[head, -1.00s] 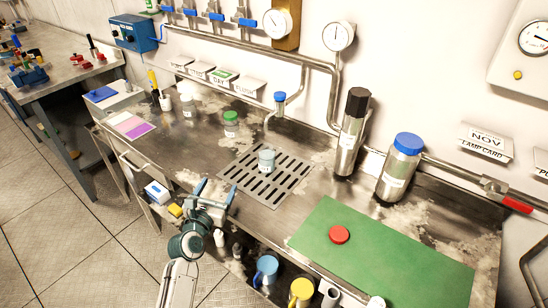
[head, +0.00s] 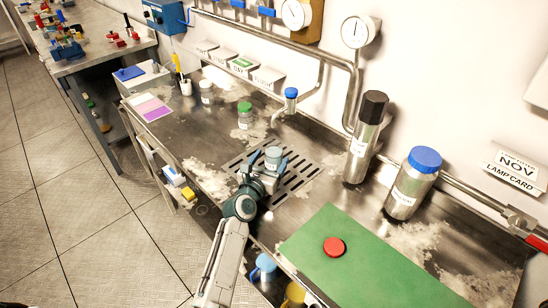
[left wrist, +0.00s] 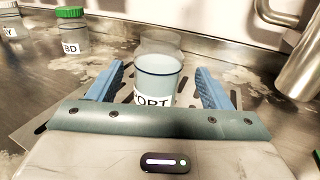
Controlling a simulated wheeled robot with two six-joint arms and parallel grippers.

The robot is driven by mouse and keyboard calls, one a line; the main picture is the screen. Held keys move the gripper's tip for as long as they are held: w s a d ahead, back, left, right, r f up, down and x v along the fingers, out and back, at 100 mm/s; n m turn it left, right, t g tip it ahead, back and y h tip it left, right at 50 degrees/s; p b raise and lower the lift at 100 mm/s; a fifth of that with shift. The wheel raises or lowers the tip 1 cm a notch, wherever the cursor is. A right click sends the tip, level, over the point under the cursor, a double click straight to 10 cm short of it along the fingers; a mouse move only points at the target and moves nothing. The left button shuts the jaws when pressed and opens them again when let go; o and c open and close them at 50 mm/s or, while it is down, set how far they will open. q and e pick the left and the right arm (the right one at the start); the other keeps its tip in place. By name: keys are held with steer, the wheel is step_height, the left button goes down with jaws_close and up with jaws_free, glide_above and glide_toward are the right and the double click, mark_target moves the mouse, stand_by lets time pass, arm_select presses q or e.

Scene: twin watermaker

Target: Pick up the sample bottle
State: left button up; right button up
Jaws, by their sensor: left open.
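A clear bottle (head: 273,157) with bluish contents stands upright on the slotted drain grate (head: 302,178); I take it to be the sample bottle. In the left wrist view this bottle (left wrist: 157,80) has a white label, partly hidden, reading "ORT". My left gripper (head: 266,172) is at the grate, on the near side of the bottle. In the left wrist view the blue fingers of my left gripper (left wrist: 160,84) are apart, one on each side of the bottle. Gaps show between them and the bottle. My right gripper is not in view.
A green-capped jar (head: 245,115), labelled "BD" in the left wrist view (left wrist: 71,30), stands left of the grate. A steel spout with a blue top (head: 291,98) is behind it. A red disc (head: 334,247) lies on a green mat (head: 385,270).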

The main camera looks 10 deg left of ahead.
mark_target(271, 157)
arm_select(q)
steer(key=w, duration=0.4)
steer(key=shift+w+d+r, duration=0.15)
steer(key=shift+d, duration=0.2)
steer(key=shift+w, duration=0.55)
steer(key=shift+s, duration=0.1)
steer(key=shift+c, duration=1.1)
steer(key=c, duration=1)
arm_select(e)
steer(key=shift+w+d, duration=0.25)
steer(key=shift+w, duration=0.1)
arm_select(q)
steer(key=shift+r, duration=0.15)
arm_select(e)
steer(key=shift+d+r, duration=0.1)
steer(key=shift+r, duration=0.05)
